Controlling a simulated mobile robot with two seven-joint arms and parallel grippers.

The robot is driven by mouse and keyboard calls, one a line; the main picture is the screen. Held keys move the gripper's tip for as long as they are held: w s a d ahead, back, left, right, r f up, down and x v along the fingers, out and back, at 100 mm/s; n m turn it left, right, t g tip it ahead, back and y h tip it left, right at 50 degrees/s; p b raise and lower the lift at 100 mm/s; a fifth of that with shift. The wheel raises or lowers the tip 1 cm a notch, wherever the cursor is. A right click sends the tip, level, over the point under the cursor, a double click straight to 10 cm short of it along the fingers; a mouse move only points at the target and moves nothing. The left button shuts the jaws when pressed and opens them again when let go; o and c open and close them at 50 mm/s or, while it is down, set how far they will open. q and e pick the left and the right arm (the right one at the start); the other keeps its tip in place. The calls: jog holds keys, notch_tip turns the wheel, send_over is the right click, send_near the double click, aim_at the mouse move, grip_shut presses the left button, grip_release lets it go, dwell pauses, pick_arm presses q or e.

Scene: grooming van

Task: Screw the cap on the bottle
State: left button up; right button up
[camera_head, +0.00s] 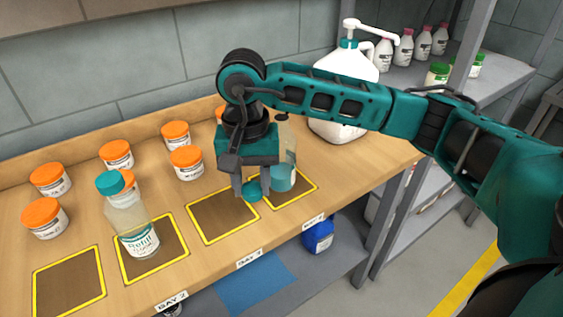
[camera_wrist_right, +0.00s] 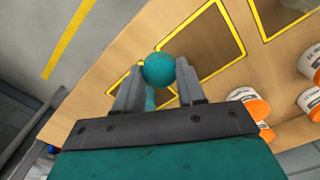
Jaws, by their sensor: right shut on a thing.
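My right gripper (camera_head: 252,188) points down over the bench and is shut on a teal cap (camera_head: 252,190). In the right wrist view the cap (camera_wrist_right: 159,69) sits between the fingertips (camera_wrist_right: 160,82). A clear bottle (camera_head: 284,158) with a teal lower part stands upright in the rightmost yellow-outlined bay, just right of and behind the gripper. Its top is partly hidden by my arm. The held cap is apart from the bottle's top and lower than it. Another clear bottle (camera_head: 139,236), labelled and with a teal cap on, stands in a bay at left. My left gripper is not in view.
Several white jars with orange lids (camera_head: 116,154) stand along the back of the bench. An empty bay (camera_head: 222,215) lies between the two bottles, and another (camera_head: 68,285) is at far left. A white pump jug (camera_head: 342,85) stands at the back right, behind my arm.

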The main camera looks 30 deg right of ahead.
jog(key=n, duration=0.2)
jog(key=f+n, duration=0.1)
jog(key=n, duration=0.1)
jog(key=s+n, duration=0.1)
jog(key=shift+d+f+n, duration=0.2)
jog(key=shift+d+n, duration=0.1)
jog(key=shift+n, duration=0.1)
jog(key=shift+d, duration=0.1)
